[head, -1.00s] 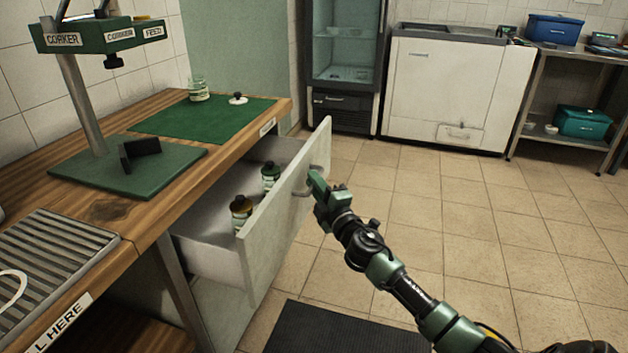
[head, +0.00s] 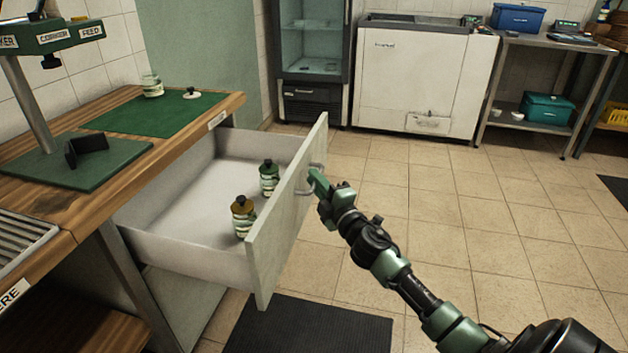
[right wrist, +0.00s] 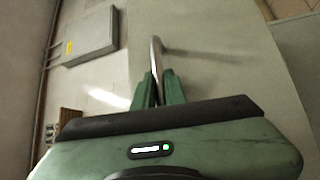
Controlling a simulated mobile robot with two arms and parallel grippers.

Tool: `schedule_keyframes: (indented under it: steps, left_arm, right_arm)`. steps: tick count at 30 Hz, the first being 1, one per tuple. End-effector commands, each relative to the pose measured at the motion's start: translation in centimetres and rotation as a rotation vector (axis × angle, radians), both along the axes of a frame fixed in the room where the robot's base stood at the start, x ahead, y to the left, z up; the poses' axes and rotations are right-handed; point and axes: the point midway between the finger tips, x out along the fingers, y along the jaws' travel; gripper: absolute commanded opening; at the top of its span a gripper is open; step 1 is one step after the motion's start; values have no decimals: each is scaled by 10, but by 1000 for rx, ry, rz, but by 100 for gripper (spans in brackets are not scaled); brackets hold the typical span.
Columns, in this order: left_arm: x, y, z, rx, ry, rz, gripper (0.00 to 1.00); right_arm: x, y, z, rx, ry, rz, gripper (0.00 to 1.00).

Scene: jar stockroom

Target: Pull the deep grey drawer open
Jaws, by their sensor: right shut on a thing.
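The deep grey drawer (head: 285,215) stands well out from under the wooden counter, its pale inside showing. My right gripper (head: 316,183) is shut on the drawer's bar handle (head: 309,192) at the outer face. In the right wrist view the handle (right wrist: 156,62) runs between the two green fingers (right wrist: 160,88). My left gripper is not in view.
The wooden counter (head: 180,138) holds a green mat (head: 160,112) with a glass jar (head: 152,86), and the green corker stand (head: 70,165). A dark floor mat (head: 310,328) lies below the drawer. Tiled floor to the right is clear up to the white chest freezer (head: 420,80).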

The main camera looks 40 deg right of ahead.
Motion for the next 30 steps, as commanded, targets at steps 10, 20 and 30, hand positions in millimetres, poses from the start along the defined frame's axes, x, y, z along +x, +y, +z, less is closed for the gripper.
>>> schedule_keyframes:
  steps: [10,20,30]
  left_arm:
    - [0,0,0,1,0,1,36]
    - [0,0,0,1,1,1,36]
    - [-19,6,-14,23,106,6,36]
  right_arm:
    - [0,1,-1,0,2,2,33]
    - [-1,1,-1,0,1,1,33]
    - [-48,5,-8,2,4,3,33]
